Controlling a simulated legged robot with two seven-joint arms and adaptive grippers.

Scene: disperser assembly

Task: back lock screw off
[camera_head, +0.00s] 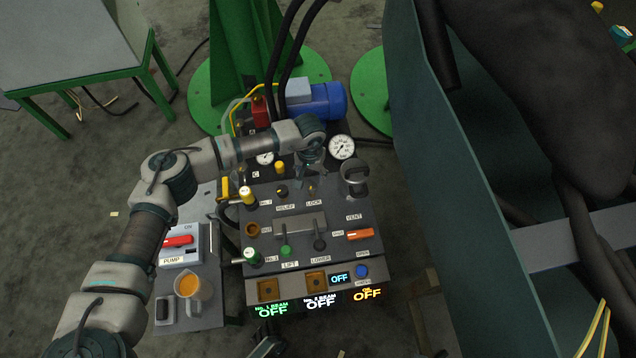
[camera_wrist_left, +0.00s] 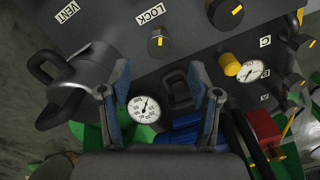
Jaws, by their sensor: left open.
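The control panel (camera_head: 330,215) carries a LOCK knob (camera_head: 312,188), small and dark with a yellow mark, just behind its LOCK label (camera_head: 314,203). In the left wrist view the knob (camera_wrist_left: 158,42) shows as a round dark cap with a yellow line, above the fingertips in the picture. My left gripper (camera_head: 312,168) points down over the back of the panel, close to the knob. Its two blue-padded fingers (camera_wrist_left: 158,75) are spread apart with nothing held between them. I cannot tell from these views whether a finger touches the knob.
A grey ring-handled fitting (camera_head: 354,178) stands right of the knob, near a pressure gauge (camera_head: 341,147). A yellow-capped valve (camera_head: 280,168) is to the left. A blue motor (camera_head: 325,102) and black hoses are behind. A large teal frame (camera_head: 440,150) bounds the right side.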

